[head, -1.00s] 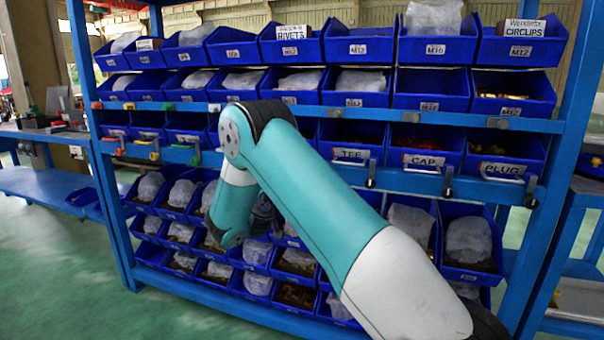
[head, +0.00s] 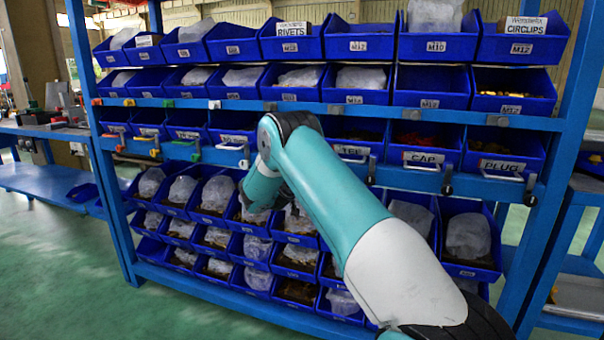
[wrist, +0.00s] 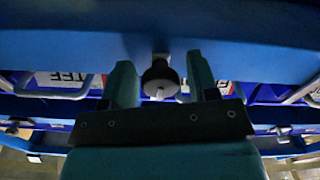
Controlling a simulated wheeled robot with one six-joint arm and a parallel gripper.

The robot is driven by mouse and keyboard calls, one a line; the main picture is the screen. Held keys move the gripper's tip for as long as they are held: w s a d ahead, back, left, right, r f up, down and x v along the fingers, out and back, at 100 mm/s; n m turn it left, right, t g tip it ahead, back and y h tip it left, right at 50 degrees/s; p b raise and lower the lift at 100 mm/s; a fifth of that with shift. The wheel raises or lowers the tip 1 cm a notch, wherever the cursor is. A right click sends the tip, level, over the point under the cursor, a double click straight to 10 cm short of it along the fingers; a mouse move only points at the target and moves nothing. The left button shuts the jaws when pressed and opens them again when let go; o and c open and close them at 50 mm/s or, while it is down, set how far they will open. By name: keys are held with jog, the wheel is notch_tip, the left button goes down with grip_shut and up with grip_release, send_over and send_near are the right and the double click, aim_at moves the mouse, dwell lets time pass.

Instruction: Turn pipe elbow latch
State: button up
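In the wrist view a dark round latch knob (wrist: 160,78) hangs below a blue rail, between the two teal fingers of my gripper (wrist: 161,86). The fingers are apart, with a narrow gap on each side of the knob. A TEE label (wrist: 68,78) shows to the left of the fingers. The label to the right (wrist: 223,87) is partly covered by a finger and I cannot read it. In the head view my arm hides the gripper, the knob and the elbow bin's label.
In the head view a blue rack holds rows of blue bins. CAP (head: 423,158) and PLUG (head: 502,166) bins stand to the right, with dark latches (head: 447,180) on the rail. Bagged parts fill lower bins (head: 470,238). Green floor (head: 60,270) is open at left.

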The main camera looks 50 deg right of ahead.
jog(key=c, duration=0.7)
